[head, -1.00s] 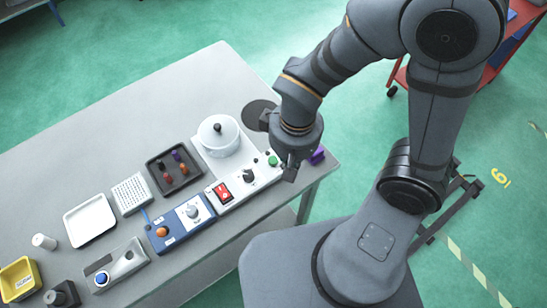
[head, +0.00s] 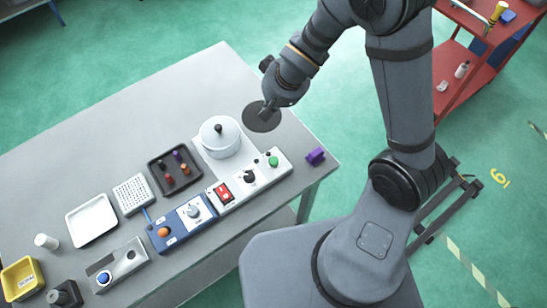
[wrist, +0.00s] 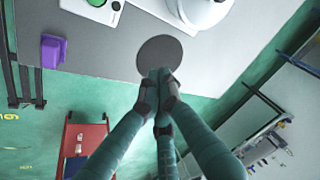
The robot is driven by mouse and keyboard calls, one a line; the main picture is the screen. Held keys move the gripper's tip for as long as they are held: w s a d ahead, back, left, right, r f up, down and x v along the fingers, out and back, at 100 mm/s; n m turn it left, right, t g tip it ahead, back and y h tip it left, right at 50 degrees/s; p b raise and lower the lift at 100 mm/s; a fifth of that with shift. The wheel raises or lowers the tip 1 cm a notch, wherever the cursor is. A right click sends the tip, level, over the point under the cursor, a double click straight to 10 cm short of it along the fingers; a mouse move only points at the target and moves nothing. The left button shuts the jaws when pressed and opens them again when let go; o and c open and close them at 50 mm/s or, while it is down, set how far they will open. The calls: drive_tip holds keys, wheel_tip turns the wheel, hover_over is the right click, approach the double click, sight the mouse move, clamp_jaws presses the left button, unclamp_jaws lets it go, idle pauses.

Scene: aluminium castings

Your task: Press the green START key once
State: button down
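The green START key (head: 273,161) is a round green button at the right end of a white control panel (head: 239,187), on the table's near right part. It shows at the top edge of the wrist view (wrist: 97,2), partly cut off. My gripper (head: 265,114) hangs over the dark round disc (head: 258,124), beyond the key and apart from it. In the wrist view its fingertips (wrist: 159,75) are together with nothing between them. The key is uncovered in the head view; I cannot read its label.
A white lidded pot (head: 220,143) stands left of my gripper. A black knob (head: 250,176) and a red switch (head: 223,193) share the panel with the key. A purple block (head: 315,156) sits near the table's right edge. A red cart (head: 455,70) stands beyond the table.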

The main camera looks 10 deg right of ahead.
drive_tip(key=w+d+m+t+y, duration=0.1)
drive_tip(key=w+d+m+t, duration=0.1)
drive_tip(key=w, duration=0.6)
drive_tip(key=w+d+m+t+y, duration=0.1)
drive_tip(key=w+d, duration=0.3)
drive_tip(key=w, duration=0.4)
drive_tip(key=shift+w+d+r+m+t+p, duration=0.2)
drive_tip(key=shift+d+m+t+p, duration=0.1)
drive_tip(key=shift+m+t+p, duration=0.15)
drive_tip(key=shift+s+d, duration=0.1)
